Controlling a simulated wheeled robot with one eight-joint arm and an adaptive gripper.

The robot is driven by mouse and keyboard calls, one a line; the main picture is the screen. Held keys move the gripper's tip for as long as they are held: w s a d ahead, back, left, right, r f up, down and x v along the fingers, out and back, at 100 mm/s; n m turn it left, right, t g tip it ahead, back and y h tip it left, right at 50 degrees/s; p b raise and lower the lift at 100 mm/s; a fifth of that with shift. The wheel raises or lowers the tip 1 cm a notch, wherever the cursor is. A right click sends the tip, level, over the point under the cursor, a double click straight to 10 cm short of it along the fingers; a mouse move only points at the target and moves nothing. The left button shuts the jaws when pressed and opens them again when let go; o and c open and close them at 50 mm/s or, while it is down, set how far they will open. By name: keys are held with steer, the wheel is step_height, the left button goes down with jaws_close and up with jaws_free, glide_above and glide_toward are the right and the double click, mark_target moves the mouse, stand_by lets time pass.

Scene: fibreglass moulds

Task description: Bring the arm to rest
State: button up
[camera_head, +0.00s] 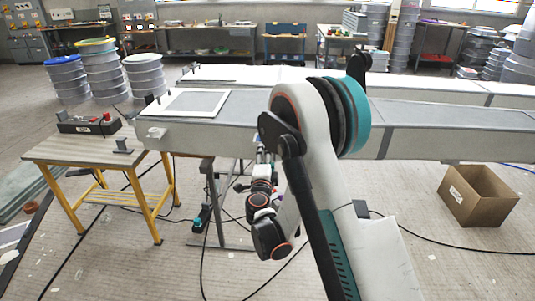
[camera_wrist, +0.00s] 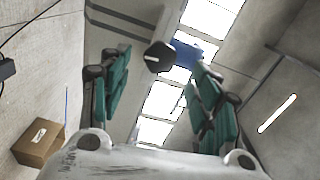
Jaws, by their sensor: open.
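My gripper (camera_wrist: 160,92) shows in the wrist view, its two teal-padded fingers spread wide apart, with nothing held between them. A dark rounded object and a blue shape show beyond the fingers; I cannot tell what they are or how far off. In the head view my arm rises from the lower right, bends at a teal-ringed joint and folds down in front of the long grey bench. The arm's own links cover part of the view, and I cannot clearly make out the gripper there.
The long grey bench (camera_head: 430,112) runs across behind my arm, with a white-framed panel (camera_head: 196,102) on its left end. A yellow-legged table (camera_head: 75,149) stands left. An open cardboard box (camera_head: 478,197) sits on the floor at right, also in the wrist view (camera_wrist: 38,143). Cables cross the floor.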

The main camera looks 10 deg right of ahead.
steer(key=shift+v, duration=1.05)
steer(key=shift+d+r, duration=0.1)
steer(key=s+d+r+n+g, duration=0.6)
steer(key=s+d+r+n, duration=0.15)
steer(key=s+r, duration=0.45)
steer(key=s+a+f+n+g+y, duration=0.1)
steer(key=s+n, duration=0.5)
steer(key=s, duration=0.7)
steer(key=s+a+f+n+g+y, duration=0.1)
steer(key=s+a+n+g+y, duration=0.2)
steer(key=s, duration=1.1)
steer(key=shift+a+n+y, duration=0.45)
steer(key=shift+n+y, duration=0.35)
steer(key=shift+n, duration=1.05)
steer(key=shift+f, duration=0.15)
